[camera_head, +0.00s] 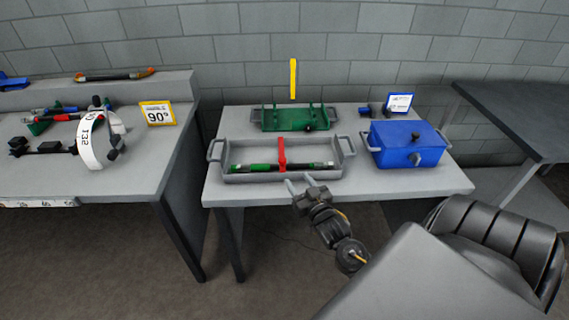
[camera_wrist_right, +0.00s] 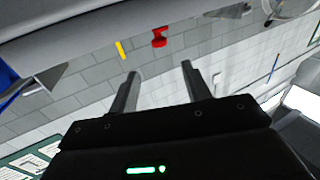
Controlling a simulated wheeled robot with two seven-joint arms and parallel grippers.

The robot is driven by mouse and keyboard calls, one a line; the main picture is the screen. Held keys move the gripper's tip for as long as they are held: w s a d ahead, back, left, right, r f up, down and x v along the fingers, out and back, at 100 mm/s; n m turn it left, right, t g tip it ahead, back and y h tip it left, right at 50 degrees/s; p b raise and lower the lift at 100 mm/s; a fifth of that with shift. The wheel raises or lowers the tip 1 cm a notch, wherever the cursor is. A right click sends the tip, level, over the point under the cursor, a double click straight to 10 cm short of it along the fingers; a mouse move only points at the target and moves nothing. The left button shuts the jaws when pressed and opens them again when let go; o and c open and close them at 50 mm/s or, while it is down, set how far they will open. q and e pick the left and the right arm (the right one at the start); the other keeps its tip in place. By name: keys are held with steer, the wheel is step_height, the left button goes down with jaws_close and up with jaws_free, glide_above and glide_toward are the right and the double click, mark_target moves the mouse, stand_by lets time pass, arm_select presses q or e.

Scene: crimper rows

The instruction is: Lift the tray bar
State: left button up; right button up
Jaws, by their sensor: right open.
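A grey tray (camera_head: 230,153) with side handles sits near the front of the middle table. A red upright bar (camera_head: 282,152) stands at its middle, across a tool with green and black grips (camera_head: 252,168) lying in the tray. The red bar also shows in the right wrist view (camera_wrist_right: 159,37), beyond the fingers. My right gripper (camera_head: 299,185) is open and empty, in front of the tray's near wall and a little right of the bar; its fingers (camera_wrist_right: 160,72) are apart with nothing between them. My left gripper is not in view.
A green rack (camera_head: 283,119) stands behind the tray, with a yellow upright piece (camera_head: 293,79) above it. A blue lidded box (camera_head: 407,145) is right of the tray. A left bench (camera_head: 120,181) holds tools and a "90°" sign (camera_head: 157,114).

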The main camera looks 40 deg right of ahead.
mark_target(284, 162)
steer(key=p+x, duration=0.1)
steer(key=x, duration=1)
steer(key=shift+f, duration=0.1)
steer(key=shift+c, duration=0.2)
jaws_close()
